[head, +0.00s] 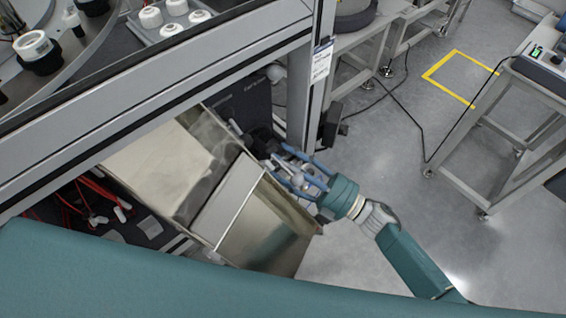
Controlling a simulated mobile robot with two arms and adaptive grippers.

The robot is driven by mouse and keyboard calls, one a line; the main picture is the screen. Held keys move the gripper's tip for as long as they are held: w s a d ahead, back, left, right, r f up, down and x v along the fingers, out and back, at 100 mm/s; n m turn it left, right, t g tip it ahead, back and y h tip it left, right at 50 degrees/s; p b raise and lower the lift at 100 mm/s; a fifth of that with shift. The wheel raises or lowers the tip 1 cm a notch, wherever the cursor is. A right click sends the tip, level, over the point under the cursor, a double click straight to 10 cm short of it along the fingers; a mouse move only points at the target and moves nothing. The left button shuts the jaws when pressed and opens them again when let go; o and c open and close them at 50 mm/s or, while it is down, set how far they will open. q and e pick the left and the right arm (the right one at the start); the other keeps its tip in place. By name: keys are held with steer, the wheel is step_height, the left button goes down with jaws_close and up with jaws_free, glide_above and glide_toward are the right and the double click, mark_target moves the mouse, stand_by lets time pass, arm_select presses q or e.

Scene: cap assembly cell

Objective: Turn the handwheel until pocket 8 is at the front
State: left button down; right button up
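Part of the round dial (95,48) shows at the top left, on top of the machine. A black holder with a white ring (38,48) stands on it. I cannot read any pocket number, and the dial's front is not clearly in view. My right gripper (280,158) reaches in from the right, below the machine's top beam. Its blue fingers are spread apart beside a dark mechanism (262,138). Small grey parts show between the fingers; I cannot tell whether they touch. I cannot make out the handwheel for certain. My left gripper is out of view.
An open metal box or chute (262,225) lies just below my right gripper. The machine's aluminium beam (180,85) and post (312,95) stand close to it. A tray of white caps (172,18) sits on top. Clear floor (385,165) lies to the right.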

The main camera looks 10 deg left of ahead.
steer(key=shift+s+a+f+m, duration=0.1)
steer(key=shift+s+f+m, duration=0.2)
steer(key=shift+f+m, duration=0.1)
steer(key=o, duration=1.1)
steer(key=shift+r, duration=0.2)
steer(key=shift+w+r, duration=0.15)
